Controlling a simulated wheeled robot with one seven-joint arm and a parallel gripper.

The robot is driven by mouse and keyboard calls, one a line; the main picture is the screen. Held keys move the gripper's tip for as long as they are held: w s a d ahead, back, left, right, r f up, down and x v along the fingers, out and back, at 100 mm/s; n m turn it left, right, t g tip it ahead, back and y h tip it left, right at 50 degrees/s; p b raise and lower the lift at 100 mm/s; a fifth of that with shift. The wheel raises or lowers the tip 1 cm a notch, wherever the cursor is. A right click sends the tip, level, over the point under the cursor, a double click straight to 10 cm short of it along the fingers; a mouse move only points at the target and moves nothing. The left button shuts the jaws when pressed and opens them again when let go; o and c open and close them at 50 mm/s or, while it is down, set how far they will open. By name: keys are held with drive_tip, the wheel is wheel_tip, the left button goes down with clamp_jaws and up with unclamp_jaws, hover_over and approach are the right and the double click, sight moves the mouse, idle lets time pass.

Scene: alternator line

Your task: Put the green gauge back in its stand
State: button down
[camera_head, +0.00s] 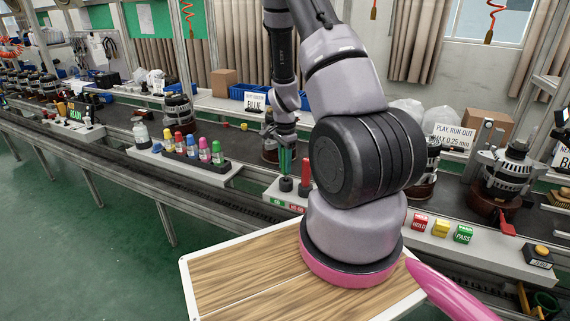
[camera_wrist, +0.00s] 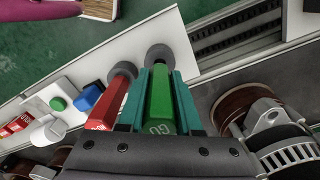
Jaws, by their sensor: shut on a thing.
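The green gauge (camera_wrist: 160,104), marked GO, is between the two teal fingers of my gripper (camera_wrist: 160,76), which is shut on it. In the head view my gripper (camera_head: 285,163) points down with the gauge upright, low over the bench. The gauge's lower end meets a dark round cup of the stand (camera_wrist: 158,55), which also shows in the head view (camera_head: 286,185). I cannot tell how deep the gauge sits in it. The red gauge (camera_head: 305,168) stands upright in the neighbouring cup, close beside my gripper; it also shows in the wrist view (camera_wrist: 113,95).
Red, yellow and green blocks (camera_head: 440,228) sit right on the light ledge. Bottles with coloured caps (camera_head: 192,147) stand in a dark rack at left. An alternator (camera_wrist: 275,135) is close right of my gripper. A wooden-topped board (camera_head: 240,275) is in front.

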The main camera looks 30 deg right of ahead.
drive_tip(key=shift+f, duration=1.35)
idle(0.6)
drive_tip(key=c, duration=0.5)
unclamp_jaws()
